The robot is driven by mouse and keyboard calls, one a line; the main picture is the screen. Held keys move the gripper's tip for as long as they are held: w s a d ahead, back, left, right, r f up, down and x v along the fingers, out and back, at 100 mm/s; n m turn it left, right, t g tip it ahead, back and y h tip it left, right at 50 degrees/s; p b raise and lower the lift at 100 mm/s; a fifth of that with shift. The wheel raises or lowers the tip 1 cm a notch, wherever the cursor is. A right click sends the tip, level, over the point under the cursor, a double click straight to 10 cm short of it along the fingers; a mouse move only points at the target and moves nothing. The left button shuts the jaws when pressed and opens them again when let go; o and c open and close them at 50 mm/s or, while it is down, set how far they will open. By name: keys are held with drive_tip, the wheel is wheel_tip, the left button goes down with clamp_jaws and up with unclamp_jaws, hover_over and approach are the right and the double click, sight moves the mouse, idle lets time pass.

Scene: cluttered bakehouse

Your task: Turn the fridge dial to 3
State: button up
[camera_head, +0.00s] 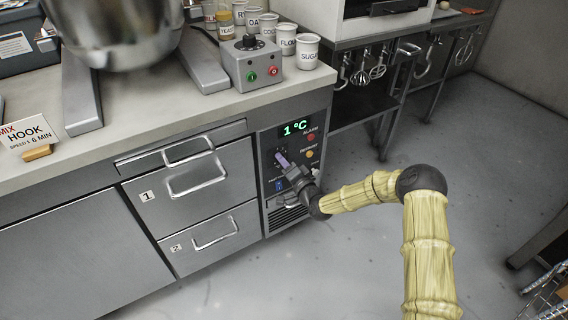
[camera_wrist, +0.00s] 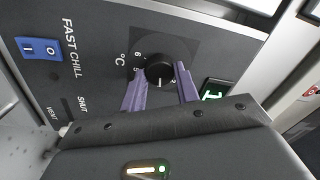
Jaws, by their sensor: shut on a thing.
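The fridge dial (camera_wrist: 159,70) is a round black knob on the dark fridge control panel (camera_wrist: 88,62), with a pale pointer line on its lower side in the wrist view. The scale figures 6 and 5 show to its left and a 2 to its right; the rest of the scale is hard to read or covered. My gripper (camera_wrist: 161,67) has its two purple fingers on either side of the knob, shut on it. In the head view my gripper (camera_head: 283,162) covers the dial. The green display (camera_head: 295,128) above it reads 1 °C.
A red alarm light (camera_head: 310,136) and an orange defrost light (camera_head: 309,153) sit right of the dial. A blue fast-chill switch (camera_wrist: 39,49) is close by. Drawers with bar handles (camera_head: 197,178) lie left. A grey control box (camera_head: 250,66) stands on the counter above. Floor at right is open.

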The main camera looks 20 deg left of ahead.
drive_tip(key=o, duration=1)
drive_tip(key=p+v, duration=0.2)
drive_tip(key=v, duration=1.5)
drive_tip(key=shift+s+d+f+p, duration=0.1)
drive_tip(key=shift+d+f+p, duration=0.1)
drive_tip(key=shift+p, duration=0.1)
